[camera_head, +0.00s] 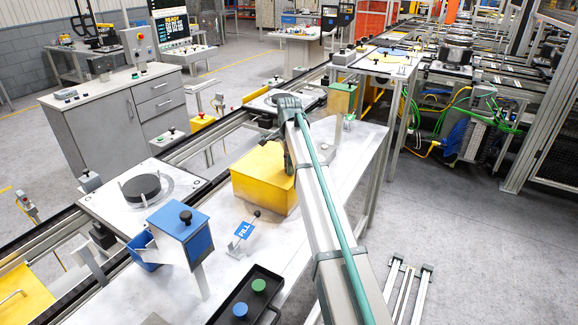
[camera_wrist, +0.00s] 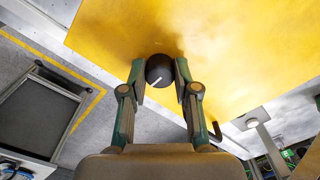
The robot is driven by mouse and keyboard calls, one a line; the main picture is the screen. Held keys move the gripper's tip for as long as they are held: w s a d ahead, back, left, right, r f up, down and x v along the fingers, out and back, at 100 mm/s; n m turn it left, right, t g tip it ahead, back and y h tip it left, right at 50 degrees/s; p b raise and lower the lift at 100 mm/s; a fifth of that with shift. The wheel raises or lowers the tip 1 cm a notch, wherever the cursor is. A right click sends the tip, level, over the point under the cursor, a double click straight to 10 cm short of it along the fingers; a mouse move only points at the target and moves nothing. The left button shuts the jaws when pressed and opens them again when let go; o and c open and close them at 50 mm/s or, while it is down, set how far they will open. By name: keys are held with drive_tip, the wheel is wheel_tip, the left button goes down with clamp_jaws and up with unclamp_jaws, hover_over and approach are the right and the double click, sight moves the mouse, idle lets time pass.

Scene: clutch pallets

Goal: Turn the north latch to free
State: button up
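A dark round knob (camera_wrist: 160,72) with a white pointer mark stands at the edge of a yellow surface (camera_wrist: 225,45) in the wrist view. The white mark slants up to the right. I cannot tell whether this knob is the north latch. My gripper (camera_wrist: 160,76) has one finger on each side of the knob, and the fingertips appear to touch it. In the head view my arm reaches to a yellow box (camera_head: 262,180) on the light bench. The gripper and the knob are hidden there by the arm.
On the bench stand a blue box with a black knob (camera_head: 180,228), a small blue sign (camera_head: 244,229) and a black tray (camera_head: 236,318) with green and blue knobs. A rail runs along the bench's left side.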

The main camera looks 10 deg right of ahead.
clamp_jaws()
drive_tip(key=shift+n, duration=0.4)
drive_tip(key=n, duration=0.3)
drive_tip(key=shift+n, duration=0.3)
drive_tip(key=n, duration=0.4)
drive_tip(key=shift+n+b, duration=0.3)
drive_tip(key=shift+b, duration=0.1)
drive_tip(key=n, duration=0.4)
drive_tip(key=shift+n, duration=2.5)
